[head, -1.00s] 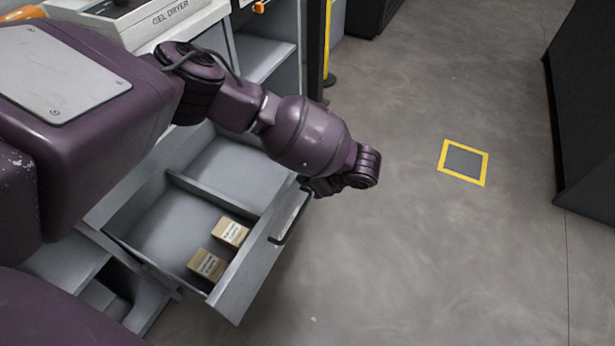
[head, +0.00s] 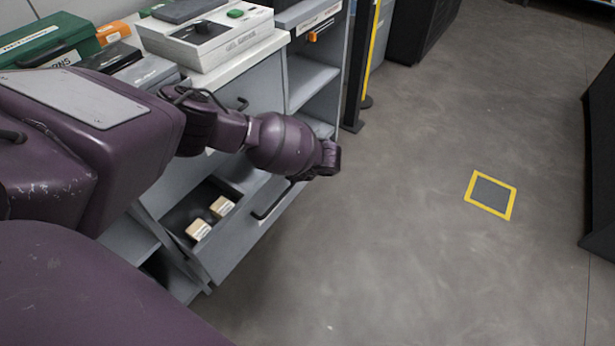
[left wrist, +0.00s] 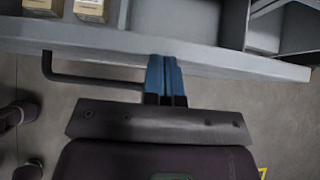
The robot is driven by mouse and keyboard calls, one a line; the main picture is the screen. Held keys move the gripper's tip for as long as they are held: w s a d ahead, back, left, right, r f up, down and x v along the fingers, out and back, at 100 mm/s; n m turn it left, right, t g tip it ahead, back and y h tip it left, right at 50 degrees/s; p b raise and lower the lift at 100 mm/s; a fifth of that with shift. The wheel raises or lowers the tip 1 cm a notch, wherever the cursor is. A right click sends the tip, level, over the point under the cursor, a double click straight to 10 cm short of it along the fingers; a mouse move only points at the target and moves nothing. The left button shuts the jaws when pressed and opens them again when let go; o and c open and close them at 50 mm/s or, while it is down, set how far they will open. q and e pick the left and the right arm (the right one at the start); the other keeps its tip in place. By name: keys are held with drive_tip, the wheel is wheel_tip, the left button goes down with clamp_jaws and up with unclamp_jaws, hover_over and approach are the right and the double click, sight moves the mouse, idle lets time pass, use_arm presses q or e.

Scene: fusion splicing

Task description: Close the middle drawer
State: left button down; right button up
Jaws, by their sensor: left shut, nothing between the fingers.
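The grey middle drawer (head: 234,250) is partly open in the head view, with a dark bar handle (head: 270,203) on its front. Two small cardboard boxes (head: 222,207) (head: 198,229) lie inside, and a divider splits the drawer. In the left wrist view the drawer front's top edge (left wrist: 225,62) runs across the picture, with the handle (left wrist: 85,80) to the left. My left gripper (left wrist: 165,60) is shut and empty, its blue fingertips against or very near the drawer front beside the handle's right end. In the head view my left arm hides the fingertips. My right gripper is not in view.
A grey device (head: 212,40) stands on the white counter, beside a green case (head: 45,40). Open shelves (head: 310,80) and a black post with a yellow strip (head: 362,60) stand to the right. The floor in front is clear, with a yellow-framed square (head: 491,195).

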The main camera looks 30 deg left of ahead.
use_arm(q)
drive_tip(key=a, duration=1)
drive_tip(key=shift+w, duration=0.15)
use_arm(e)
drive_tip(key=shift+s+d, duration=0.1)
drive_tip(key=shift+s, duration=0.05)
use_arm(q)
drive_tip(key=shift+f, duration=0.1)
